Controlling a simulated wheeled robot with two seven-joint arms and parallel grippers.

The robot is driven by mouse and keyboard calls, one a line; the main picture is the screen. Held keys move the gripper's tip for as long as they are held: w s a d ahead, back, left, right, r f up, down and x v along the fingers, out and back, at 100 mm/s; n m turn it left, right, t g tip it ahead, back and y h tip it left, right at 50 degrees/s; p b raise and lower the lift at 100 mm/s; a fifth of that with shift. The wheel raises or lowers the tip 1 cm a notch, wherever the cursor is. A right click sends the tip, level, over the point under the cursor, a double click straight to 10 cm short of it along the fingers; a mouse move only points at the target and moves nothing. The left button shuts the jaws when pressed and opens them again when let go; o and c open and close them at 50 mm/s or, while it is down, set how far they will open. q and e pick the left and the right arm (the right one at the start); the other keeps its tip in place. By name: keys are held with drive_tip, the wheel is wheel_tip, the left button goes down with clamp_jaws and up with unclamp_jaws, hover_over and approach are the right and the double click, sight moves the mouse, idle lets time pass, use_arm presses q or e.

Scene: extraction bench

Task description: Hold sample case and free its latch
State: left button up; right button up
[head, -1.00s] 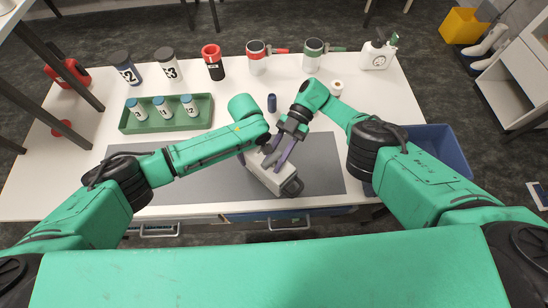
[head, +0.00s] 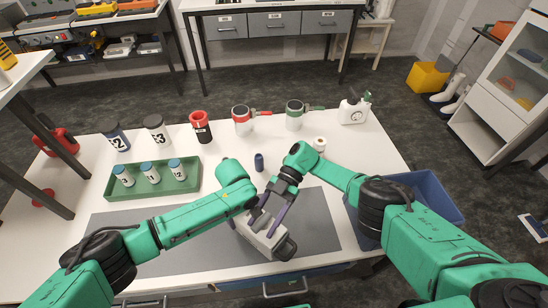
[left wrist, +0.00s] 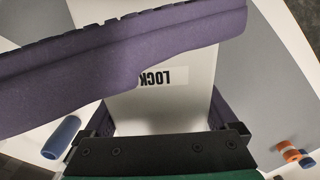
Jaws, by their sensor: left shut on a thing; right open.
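The sample case (head: 258,236) is a pale box with a dark part (head: 286,248) at its near right end, on the grey mat. My left gripper (head: 250,213) is shut on the case, its fingers partly hidden in the head view. In the left wrist view the case (left wrist: 185,97) shows a label (left wrist: 161,76) reading LOCK, upside down, and a large purple finger crosses above it. My right gripper (head: 279,214) is open, with its purple fingers over or beside the case; I cannot tell whether they touch it. The latch is not clearly seen.
A green tray (head: 152,190) with several small bottles stands left. Large bottles and red and green-handled vessels line the back. A small dark blue cylinder (head: 259,162) stands behind the grippers. A blue bin (head: 425,190) is at the right. The mat (head: 318,225) is clear right of the case.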

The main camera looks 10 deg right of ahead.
drive_tip(key=m+t+y, duration=0.2)
drive_tip(key=m+t, duration=0.1)
drive_tip(key=shift+d+y, duration=0.15)
drive_tip(key=shift+y, duration=0.15)
drive_tip(key=m+t+y, duration=0.1)
drive_tip(key=m+t, duration=0.1)
drive_tip(key=m+t+y, duration=0.1)
drive_tip(key=m+t, duration=0.2)
drive_tip(key=shift+s+t, duration=0.2)
drive_tip(key=shift+t, duration=0.1)
drive_tip(key=m+t, duration=0.4)
drive_tip(key=shift+a+r+m+t, duration=0.1)
drive_tip(key=shift+a+m+t, duration=0.1)
drive_tip(key=shift+m+t, duration=0.1)
drive_tip(key=m+t+h, duration=0.1)
drive_tip(key=m+t, duration=0.1)
drive_tip(key=m+t+h, duration=0.1)
drive_tip(key=m+t, duration=0.1)
drive_tip(key=shift+w+a+r+t+h, duration=0.1)
drive_tip(key=shift+t+h, duration=0.2)
drive_tip(key=shift+t, duration=0.1)
drive_tip(key=v, duration=1.2)
drive_tip(key=w+a+r+n+t, duration=0.2)
drive_tip(key=w+r+n, duration=1.2)
drive_tip(key=n, duration=0.9)
drive_tip(key=w+a, duration=0.1)
drive_tip(key=w, duration=0.2)
drive_tip(key=shift+a+r+n+t+y, duration=0.2)
drive_tip(key=shift+r+n+t+y, duration=0.1)
drive_tip(key=shift+y, duration=0.1)
